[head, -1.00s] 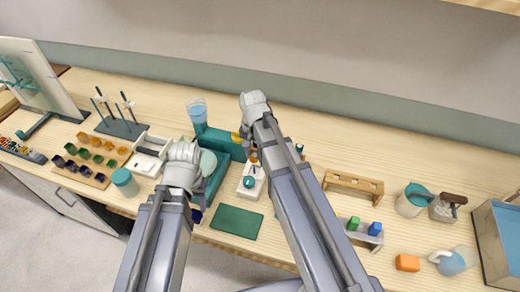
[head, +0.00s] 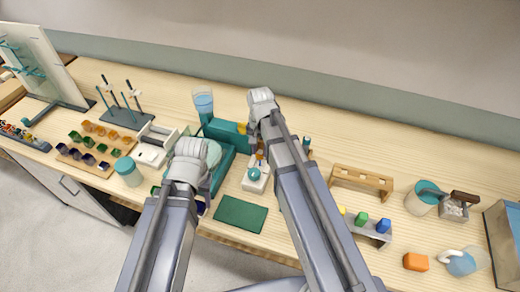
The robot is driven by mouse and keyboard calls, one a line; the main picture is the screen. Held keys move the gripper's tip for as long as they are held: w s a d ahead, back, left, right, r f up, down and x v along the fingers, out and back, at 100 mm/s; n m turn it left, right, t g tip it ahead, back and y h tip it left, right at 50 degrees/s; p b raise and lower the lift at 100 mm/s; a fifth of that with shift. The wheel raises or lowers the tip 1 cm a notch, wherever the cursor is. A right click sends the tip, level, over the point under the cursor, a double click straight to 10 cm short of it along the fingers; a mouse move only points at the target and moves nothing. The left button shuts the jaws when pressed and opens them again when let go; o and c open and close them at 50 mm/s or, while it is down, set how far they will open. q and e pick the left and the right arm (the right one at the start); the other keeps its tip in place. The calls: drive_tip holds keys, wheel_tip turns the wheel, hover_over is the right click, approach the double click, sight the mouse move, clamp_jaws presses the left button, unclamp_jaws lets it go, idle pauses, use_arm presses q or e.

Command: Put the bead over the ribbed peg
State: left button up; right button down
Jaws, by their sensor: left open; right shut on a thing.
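My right gripper (head: 257,149) is low over the middle of the bench, mostly hidden behind its own wrist and forearm. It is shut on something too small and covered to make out. A small orange-brown spot (head: 260,156) shows by its fingertips, just above a white block with a teal ball (head: 254,174). I cannot tell whether the spot is the bead. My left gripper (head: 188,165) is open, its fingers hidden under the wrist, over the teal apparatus. A dark stand (head: 126,118) at the left carries several thin upright rods. I cannot make out which peg is ribbed.
A teal apparatus (head: 227,131) stands behind my grippers, with a blue-filled beaker (head: 204,103) beside it. A green mat (head: 241,214) lies clear in front.

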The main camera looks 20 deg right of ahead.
sight(260, 158)
use_arm(q)
drive_tip(key=shift+f, duration=0.2)
use_arm(e)
drive_tip(key=shift+f, duration=0.2)
use_arm(q)
drive_tip(key=shift+f+b, duration=2.2)
drive_tip(key=shift+b, duration=0.2)
use_arm(e)
drive_tip(key=shift+f, duration=2.25)
drive_tip(key=shift+c, duration=2.3)
unclamp_jaws()
use_arm(q)
drive_tip(key=shift+r, duration=0.15)
use_arm(e)
drive_tip(key=shift+r, duration=0.2)
wheel_tip(260, 158, up, 8)
drive_tip(key=p, duration=0.8)
drive_tip(key=shift+f, duration=0.2)
use_arm(q)
wheel_tip(260, 158, up, 8)
drive_tip(key=shift+f, duration=0.2)
